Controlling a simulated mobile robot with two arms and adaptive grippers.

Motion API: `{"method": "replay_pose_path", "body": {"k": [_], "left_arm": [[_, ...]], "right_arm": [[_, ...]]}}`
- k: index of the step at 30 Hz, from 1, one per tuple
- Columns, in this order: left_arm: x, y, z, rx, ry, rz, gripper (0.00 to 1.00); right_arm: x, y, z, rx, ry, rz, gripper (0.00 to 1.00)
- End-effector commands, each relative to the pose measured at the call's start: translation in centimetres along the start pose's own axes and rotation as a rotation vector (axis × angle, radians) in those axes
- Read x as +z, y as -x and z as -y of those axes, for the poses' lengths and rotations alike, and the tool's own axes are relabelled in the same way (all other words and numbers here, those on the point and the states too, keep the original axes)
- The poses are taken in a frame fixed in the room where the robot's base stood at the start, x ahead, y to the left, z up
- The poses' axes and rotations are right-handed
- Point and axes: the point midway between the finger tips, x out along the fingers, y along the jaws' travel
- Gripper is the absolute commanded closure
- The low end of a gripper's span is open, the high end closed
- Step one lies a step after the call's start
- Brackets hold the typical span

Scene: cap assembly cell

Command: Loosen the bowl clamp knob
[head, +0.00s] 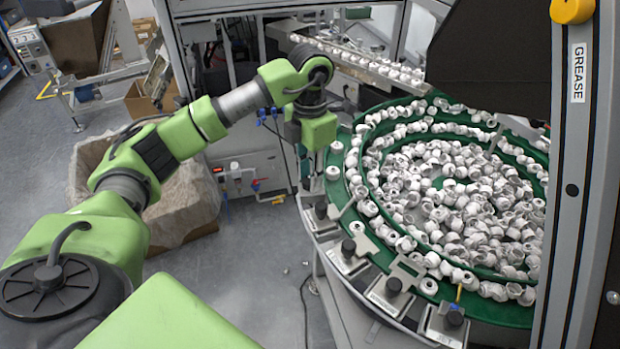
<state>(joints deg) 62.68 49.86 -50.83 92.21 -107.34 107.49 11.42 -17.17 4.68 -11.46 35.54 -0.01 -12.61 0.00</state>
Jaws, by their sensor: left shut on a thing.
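My left gripper (311,184) points down at the left rim of the green feeder bowl (335,185). It is small and dark here, and it is shut on what appears to be a bowl clamp knob, mostly hidden by the fingers. Other black clamp knobs stand on grey clamp blocks along the bowl's near edge: one just below the gripper (321,209), one further along (348,246), one nearer (394,286) and one at the front (455,318). My right gripper is out of view.
White caps (450,190) fill the bowl. A grey post with a GREASE label (578,75) and a dark panel (490,50) block the right side. A lined cardboard box (180,195) stands left of the machine. The floor in front is mostly clear.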

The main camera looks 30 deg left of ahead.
Motion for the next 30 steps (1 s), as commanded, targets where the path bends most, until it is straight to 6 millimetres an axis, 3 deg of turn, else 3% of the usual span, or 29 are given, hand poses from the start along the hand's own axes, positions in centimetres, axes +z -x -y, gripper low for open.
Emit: {"method": "replay_pose_path", "body": {"k": [15,30], "left_arm": [[0.0,0.0,-0.2,0.002,0.432,0.002,0.97],[0.0,0.1,-0.2,0.001,0.591,0.003,0.97]], "right_arm": [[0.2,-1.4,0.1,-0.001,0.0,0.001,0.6],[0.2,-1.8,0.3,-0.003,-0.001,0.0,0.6]]}}
